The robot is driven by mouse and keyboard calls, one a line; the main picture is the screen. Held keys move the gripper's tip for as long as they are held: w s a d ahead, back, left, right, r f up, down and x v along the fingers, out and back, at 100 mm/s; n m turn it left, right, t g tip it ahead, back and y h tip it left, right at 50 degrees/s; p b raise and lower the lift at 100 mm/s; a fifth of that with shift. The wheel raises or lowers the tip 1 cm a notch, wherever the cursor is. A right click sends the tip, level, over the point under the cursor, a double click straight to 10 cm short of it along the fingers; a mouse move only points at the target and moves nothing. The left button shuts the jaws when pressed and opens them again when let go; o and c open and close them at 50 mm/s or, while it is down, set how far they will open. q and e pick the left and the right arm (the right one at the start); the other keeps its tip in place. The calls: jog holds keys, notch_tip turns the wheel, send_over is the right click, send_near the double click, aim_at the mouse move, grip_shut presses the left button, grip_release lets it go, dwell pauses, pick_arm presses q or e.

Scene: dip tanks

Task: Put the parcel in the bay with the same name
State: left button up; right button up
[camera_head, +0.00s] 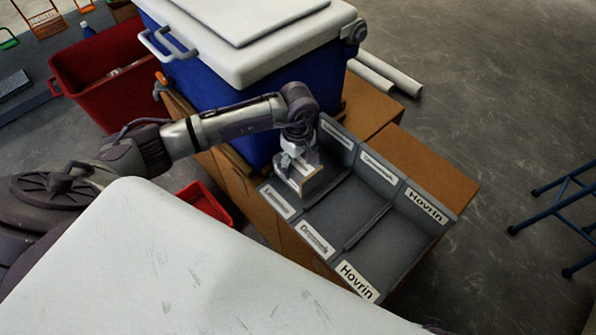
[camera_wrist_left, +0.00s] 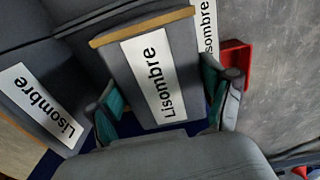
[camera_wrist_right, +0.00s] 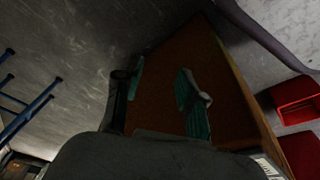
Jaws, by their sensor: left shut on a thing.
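The parcel is a grey box with a tan edge and a white label reading "Lisombre" in the left wrist view (camera_wrist_left: 185,118). It also shows in the head view (camera_head: 312,184). My left gripper (camera_head: 297,158) is shut on it from above, a teal fingertip on each side. The grey bay rack (camera_head: 345,208) has three bays side by side. The parcel is at the left-most bay, whose labels (camera_wrist_left: 40,105) read "Lisombre". Whether it touches the bay floor I cannot tell. The right-most bay reads "Hovrin"; the middle name is too small. My right gripper (camera_wrist_right: 160,85) is open and empty.
A blue cooler with a white lid (camera_head: 250,60) stands close behind my left gripper. Brown boxes (camera_head: 425,165) lie around and under the rack. A red bin (camera_head: 95,75) and a small red tray (camera_head: 208,200) are to the left. A blue frame (camera_head: 565,200) stands at right.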

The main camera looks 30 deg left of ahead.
pick_arm(q)
notch_tip(320, 180, down, 3)
jog(key=shift+f+b, duration=0.1)
jog(key=shift+b, duration=0.2)
jog(key=shift+f, duration=0.35)
pick_arm(e)
jog(key=shift+w+r, duration=0.2)
jog(key=shift+r, duration=0.9)
pick_arm(q)
jog(key=shift+f, duration=0.1)
jog(key=o, duration=1.3)
pick_arm(e)
jog(key=shift+r, duration=0.35)
